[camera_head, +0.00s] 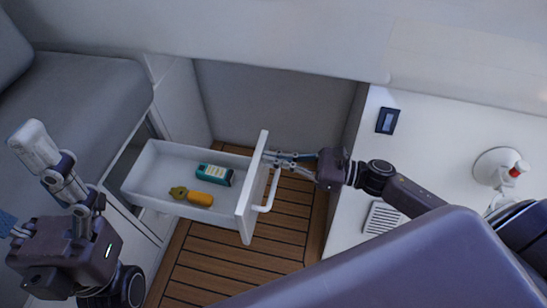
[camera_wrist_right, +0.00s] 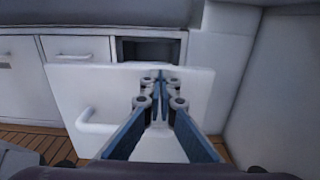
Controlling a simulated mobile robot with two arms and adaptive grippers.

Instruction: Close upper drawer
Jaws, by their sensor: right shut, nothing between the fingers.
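The upper drawer (camera_head: 150,160) is white and stands pulled out of the left cabinet. Inside lie a teal box (camera_head: 215,174) and a yellow-orange item (camera_head: 192,196). Its front panel (camera_head: 250,200) has a white bar handle (camera_head: 270,192). In the right wrist view the panel (camera_wrist_right: 85,85) fills the middle, with the handle (camera_wrist_right: 97,122) at left. My right gripper (camera_head: 268,156) is shut and empty, at the panel's outer face beside the handle; its fingertips (camera_wrist_right: 161,78) point at the panel. I cannot tell if they touch. My left gripper (camera_head: 35,145) is raised at far left, its jaws unclear.
An open cabinet slot (camera_wrist_right: 150,50) shows behind the panel. A grey cushioned bench (camera_head: 80,95) is at left, a white counter (camera_head: 440,140) at right. The slatted wooden floor (camera_head: 215,260) below is clear.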

